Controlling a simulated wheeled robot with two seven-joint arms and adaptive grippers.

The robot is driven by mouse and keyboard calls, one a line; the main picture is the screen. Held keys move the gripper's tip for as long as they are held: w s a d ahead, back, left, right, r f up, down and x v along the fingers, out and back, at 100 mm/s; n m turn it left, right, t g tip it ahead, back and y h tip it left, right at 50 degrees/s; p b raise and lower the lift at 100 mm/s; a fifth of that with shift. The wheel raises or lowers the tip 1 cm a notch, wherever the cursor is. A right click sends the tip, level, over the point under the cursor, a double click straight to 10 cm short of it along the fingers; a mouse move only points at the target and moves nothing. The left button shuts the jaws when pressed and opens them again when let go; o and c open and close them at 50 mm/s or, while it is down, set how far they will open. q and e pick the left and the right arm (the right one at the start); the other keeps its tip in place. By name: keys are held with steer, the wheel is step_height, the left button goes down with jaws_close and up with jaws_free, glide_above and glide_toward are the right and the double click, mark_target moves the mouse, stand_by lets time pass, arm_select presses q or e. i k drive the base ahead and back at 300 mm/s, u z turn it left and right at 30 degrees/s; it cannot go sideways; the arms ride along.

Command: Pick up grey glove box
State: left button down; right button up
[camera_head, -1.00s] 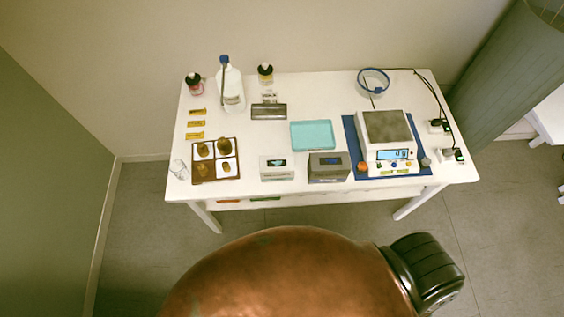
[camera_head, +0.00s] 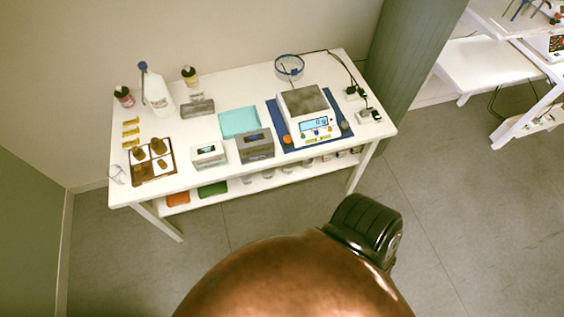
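The grey glove box (camera_head: 255,147) is the darker of two small boxes near the front edge of the white table (camera_head: 232,176). It stands upright with a dark patch on its top. A lighter, whitish box (camera_head: 209,154) stands just to its left, with a small gap between them. Neither of my grippers shows in the view, and nothing of mine touches the grey box. My own copper-coloured and black body parts fill the bottom of the picture, apart from the table.
Right of the grey box, a scale (camera_head: 308,115) stands on a blue mat (camera_head: 280,117). A teal tray (camera_head: 240,122) lies behind the box. A brown sectioned tray (camera_head: 153,163) and a white jug (camera_head: 158,94) are at left. Floor (camera_head: 270,205) before the table is clear.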

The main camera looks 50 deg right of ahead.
mark_target(258, 146)
steer(key=k, duration=0.4)
steer(key=z, duration=0.85)
